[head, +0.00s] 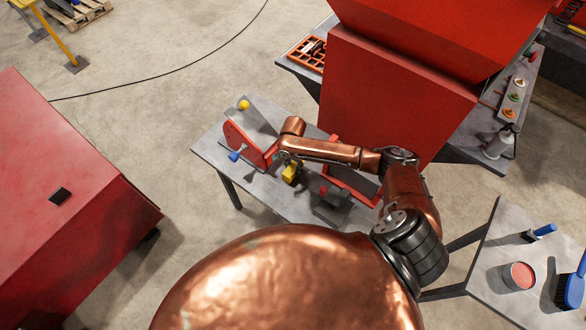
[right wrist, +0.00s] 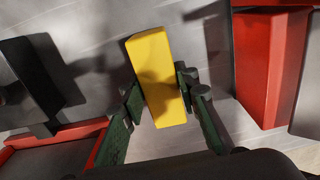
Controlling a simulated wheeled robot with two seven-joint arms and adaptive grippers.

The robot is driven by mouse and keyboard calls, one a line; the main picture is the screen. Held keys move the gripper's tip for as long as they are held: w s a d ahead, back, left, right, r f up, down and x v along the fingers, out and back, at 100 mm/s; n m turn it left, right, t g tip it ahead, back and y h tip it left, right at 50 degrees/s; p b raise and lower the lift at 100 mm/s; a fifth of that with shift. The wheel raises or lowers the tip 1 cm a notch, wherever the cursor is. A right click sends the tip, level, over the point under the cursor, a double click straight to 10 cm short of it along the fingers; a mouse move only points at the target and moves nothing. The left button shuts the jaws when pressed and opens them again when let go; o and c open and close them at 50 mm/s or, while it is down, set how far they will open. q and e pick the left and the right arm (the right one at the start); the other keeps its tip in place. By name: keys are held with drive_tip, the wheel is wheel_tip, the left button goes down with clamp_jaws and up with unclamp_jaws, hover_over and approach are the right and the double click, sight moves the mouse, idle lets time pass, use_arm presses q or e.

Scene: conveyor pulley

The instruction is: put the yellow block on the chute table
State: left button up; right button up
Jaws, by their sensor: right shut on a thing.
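The yellow block (head: 290,172) is over the middle of the grey chute table (head: 263,189) in the head view. My right gripper (head: 285,161) reaches it from the right, partly hidden by my arm. In the right wrist view, the yellow block (right wrist: 157,75) stands between the green-padded fingers of my right gripper (right wrist: 160,95), which is shut on it. The grey surface shows behind the block; I cannot tell whether they touch. My left gripper is not in view.
A red-sided chute (head: 246,147) with a blue handle (head: 236,156) and a yellow knob (head: 244,104) stands left of the block. A red frame (head: 352,187) is on its right. A large red machine (head: 385,100) rises behind. A side table (head: 490,255) holds a blue brush (head: 571,288).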

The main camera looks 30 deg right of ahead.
sight(293, 166)
drive_tip(key=shift+f, duration=0.45)
drive_tip(key=o, duration=1.2)
drive_tip(key=shift+f, duration=0.15)
wheel_tip(293, 166, up, 12)
drive_tip(key=shift+r, duration=0.2)
